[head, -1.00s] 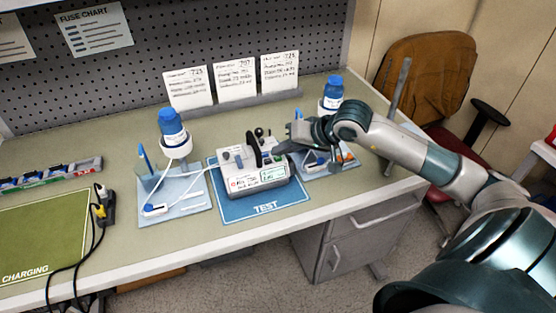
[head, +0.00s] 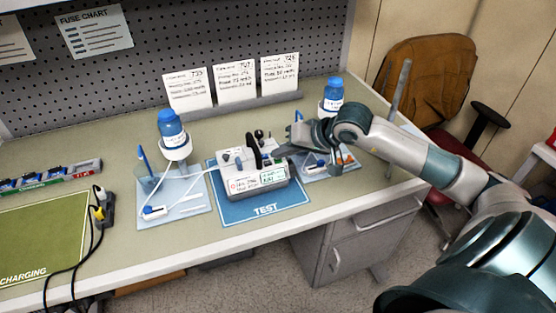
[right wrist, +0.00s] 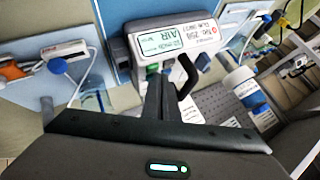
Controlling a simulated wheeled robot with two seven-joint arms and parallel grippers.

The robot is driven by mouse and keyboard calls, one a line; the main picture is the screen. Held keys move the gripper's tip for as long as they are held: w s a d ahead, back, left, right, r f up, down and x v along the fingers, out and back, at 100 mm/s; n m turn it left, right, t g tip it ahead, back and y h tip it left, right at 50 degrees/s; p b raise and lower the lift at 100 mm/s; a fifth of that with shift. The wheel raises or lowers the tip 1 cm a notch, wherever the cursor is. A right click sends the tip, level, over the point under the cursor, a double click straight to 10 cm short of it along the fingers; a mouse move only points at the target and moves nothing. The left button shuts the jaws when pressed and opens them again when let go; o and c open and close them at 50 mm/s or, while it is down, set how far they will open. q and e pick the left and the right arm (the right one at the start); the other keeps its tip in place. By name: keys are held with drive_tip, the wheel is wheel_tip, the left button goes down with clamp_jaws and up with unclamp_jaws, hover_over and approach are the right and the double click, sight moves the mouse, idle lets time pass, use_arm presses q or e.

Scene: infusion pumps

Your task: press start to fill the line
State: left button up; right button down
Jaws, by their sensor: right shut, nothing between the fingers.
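The white-grey infusion pump (head: 256,181) sits on the blue TEST mat (head: 265,209); a thin line runs from it to the left. Its lit green screen (head: 272,177) faces front and also shows in the right wrist view (right wrist: 161,41), upside down, with large letters that look like AIR. A small green patch (right wrist: 152,69), perhaps a key, shows beside the fingers there. My right gripper (head: 284,151) is at the pump's right end, its fingers shut and empty. In the right wrist view the fingers (right wrist: 163,92) point at the pump; whether they touch it is unclear.
Blue-capped bottles stand at left (head: 172,130) and right (head: 333,93), each by a pale tray with small items. Cards (head: 235,80) stand behind the pump. The green charging mat (head: 40,240) and a dark cable lie at far left. The front strip of bench is clear.

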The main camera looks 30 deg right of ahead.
sight(282, 164)
drive_tip(key=shift+f+b, duration=0.35)
drive_tip(key=shift+b, duration=0.25)
idle(0.7)
drive_tip(key=shift+r, duration=0.15)
idle(0.3)
drive_tip(key=shift+r, duration=0.7)
wheel_tip(282, 164, up, 5)
drive_tip(key=shift+r+p, duration=0.1)
drive_tip(key=shift+p, duration=0.45)
idle(0.9)
